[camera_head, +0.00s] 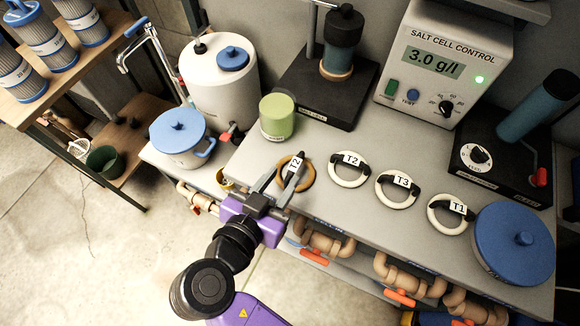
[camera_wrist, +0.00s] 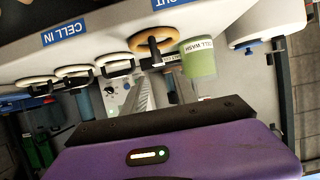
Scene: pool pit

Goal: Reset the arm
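My purple gripper (camera_head: 283,177) is at the front edge of the grey bench, with its two fingers spread apart. Its fingertips reach over the bench beside a tan ring (camera_head: 308,181) with a black grip and a white tag. In the head view the right finger overlaps part of this ring; I cannot tell whether they touch. Nothing shows clamped between the fingers. The wrist view shows the purple gripper body, the fingers, and the tan ring (camera_wrist: 144,43) past them. My arm reaches up from the bottom of the head view.
White rings tagged T2 (camera_head: 349,176), T3 (camera_head: 396,196) and T1 (camera_head: 451,221) lie to the right. A green jar (camera_head: 278,117), a blue-lidded pot (camera_head: 180,150) and a blue round lid (camera_head: 512,244) stand nearby. Pipes (camera_head: 322,241) run below the bench front. Floor at lower left is clear.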

